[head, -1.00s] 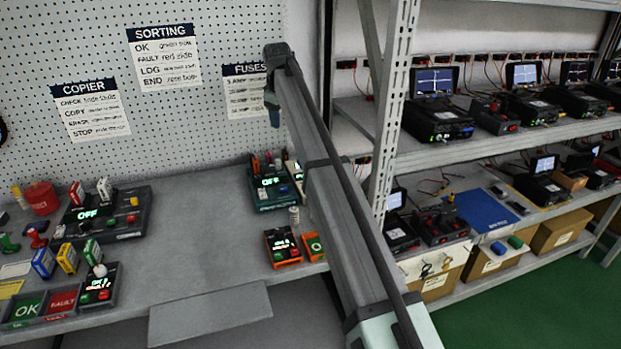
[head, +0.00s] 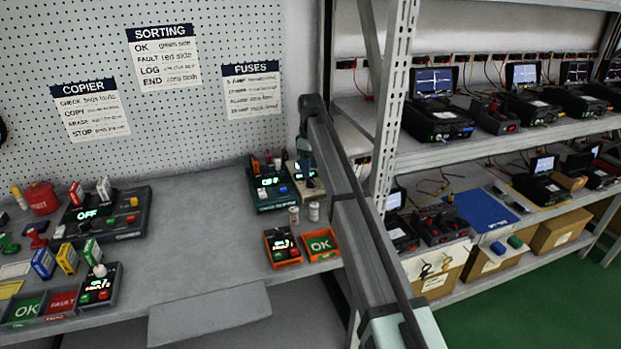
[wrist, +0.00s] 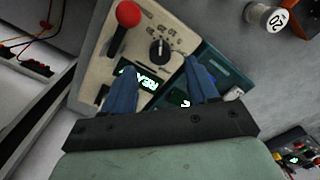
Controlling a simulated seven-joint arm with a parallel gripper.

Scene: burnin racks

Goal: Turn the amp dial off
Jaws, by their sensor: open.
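The dial (wrist: 160,50) is a black round knob with a pale pointer, ringed by small printed marks I cannot read clearly. It sits on a beige instrument box (wrist: 105,68), which also has a green-lit display (wrist: 138,80) partly hidden by a finger. In the head view the beige box (head: 313,187) stands at the bench's back right, partly covered by my gripper. My gripper (wrist: 162,85) has two blue fingers, open and empty, above the box. In the wrist view the dial appears just beyond the gap between the fingertips; no contact shows.
A red ball-topped lever (wrist: 128,14) stands on the box near the dial. A teal device (wrist: 225,72) adjoins it. Two small canisters (head: 294,215) and an orange OK tray (head: 320,244) are in front. A metal shelf post (head: 392,110) rises on the right. The middle bench is clear.

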